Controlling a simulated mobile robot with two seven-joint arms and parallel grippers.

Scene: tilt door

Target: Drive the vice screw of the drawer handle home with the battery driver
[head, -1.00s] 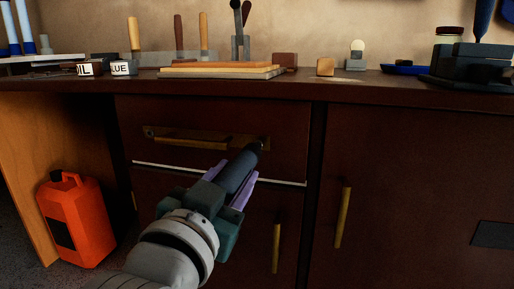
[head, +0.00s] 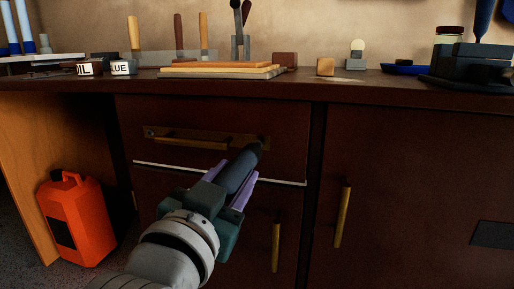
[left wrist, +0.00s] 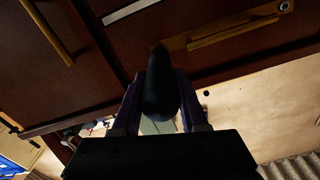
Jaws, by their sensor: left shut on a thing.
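The brass drawer handle (head: 190,143) sits on a long back plate across the upper drawer front (head: 215,115); a small screw head (head: 151,133) shows at the plate's left end. My left gripper (head: 227,178) is shut on the dark battery driver (head: 240,168). The driver's nose points up at the right end of the handle plate and hides part of it; I cannot tell whether it touches. In the left wrist view the driver (left wrist: 160,85) lies between the purple fingers, with the handle (left wrist: 232,33) beyond its tip. My right gripper is not in view.
The bench top (head: 330,94) overhangs above, carrying a stack of boards (head: 220,71), cans, tools and a wooden block (head: 325,67). Vertical door handles (head: 343,216) stick out at the lower right. An orange canister (head: 76,218) stands at the left.

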